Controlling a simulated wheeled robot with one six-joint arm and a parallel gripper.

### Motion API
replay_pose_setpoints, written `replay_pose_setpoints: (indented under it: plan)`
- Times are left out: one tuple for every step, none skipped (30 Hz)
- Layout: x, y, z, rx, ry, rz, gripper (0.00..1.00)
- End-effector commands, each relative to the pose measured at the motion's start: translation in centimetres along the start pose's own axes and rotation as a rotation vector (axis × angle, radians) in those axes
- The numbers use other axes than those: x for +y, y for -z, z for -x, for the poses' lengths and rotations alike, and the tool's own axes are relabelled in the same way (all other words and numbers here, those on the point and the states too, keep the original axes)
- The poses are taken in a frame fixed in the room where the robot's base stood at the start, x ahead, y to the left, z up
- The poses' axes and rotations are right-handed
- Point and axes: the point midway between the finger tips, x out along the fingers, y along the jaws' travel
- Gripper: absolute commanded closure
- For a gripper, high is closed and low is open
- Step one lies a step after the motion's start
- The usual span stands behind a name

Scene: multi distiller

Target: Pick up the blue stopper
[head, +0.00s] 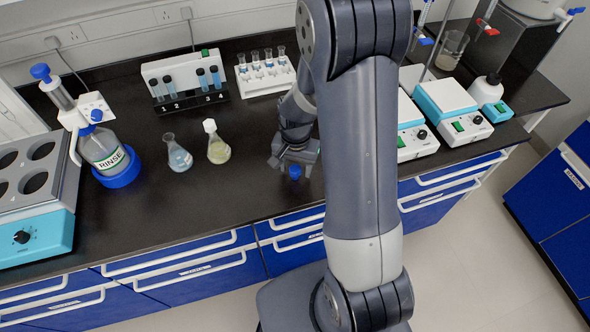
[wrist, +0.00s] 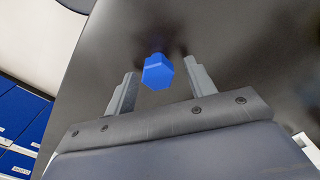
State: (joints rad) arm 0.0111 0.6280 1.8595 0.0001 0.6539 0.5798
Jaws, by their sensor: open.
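The blue stopper (head: 295,172) is on the black bench near its front edge, just in front of my gripper (head: 292,163) in the head view. In the wrist view the blue stopper (wrist: 157,72) shows as a small faceted blue piece. My gripper (wrist: 158,90) is open, with one finger to the left of the stopper and one to the right. Gaps show between the stopper and both fingers. The stopper lies level with or slightly beyond the fingertips in that picture, and the exact depth is hard to tell.
A flask of yellow liquid (head: 218,148) with a white stopper and a flask of blue liquid (head: 179,157) stand left of my gripper. Tube racks (head: 187,103) are behind. Hotplates (head: 452,108) are to the right, beyond my arm.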

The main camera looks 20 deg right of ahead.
Motion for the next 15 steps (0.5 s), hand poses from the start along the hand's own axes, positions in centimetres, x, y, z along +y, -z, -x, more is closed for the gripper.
replay_pose_setpoints:
  plan:
    - [0.01, -0.01, -0.09, 0.0, 0.0, 0.0, 0.48]
    - [0.0, -0.01, -0.1, 0.0, 0.0, 0.0, 0.48]
    - [0.0, -0.01, -0.1, 0.0, 0.0, 0.0, 0.48]
    - [0.0, -0.01, -0.1, 0.0, 0.0, 0.0, 0.48]
    - [0.0, -0.01, -0.09, 0.0, 0.0, 0.0, 0.48]
    - [0.0, -0.01, -0.09, 0.0, 0.0, 0.0, 0.48]
    - [0.0, -0.01, -0.09, 0.0, 0.0, 0.0, 0.48]
    - [0.0, -0.01, -0.08, 0.0, 0.0, 0.0, 0.51]
    - [0.0, -0.01, -0.08, 0.0, 0.0, 0.0, 0.54]
    - [0.0, -0.01, -0.08, 0.0, 0.0, 0.0, 0.57]
    - [0.0, -0.01, -0.07, 0.0, 0.0, 0.0, 0.59]
    - [0.0, -0.01, -0.07, 0.0, 0.0, 0.0, 0.62]
    - [0.0, -0.01, -0.07, 0.0, 0.0, 0.0, 0.65]
    - [0.0, 0.0, -0.06, 0.0, 0.0, 0.0, 0.67]
    - [0.0, 0.0, -0.06, 0.0, 0.0, 0.0, 0.71]
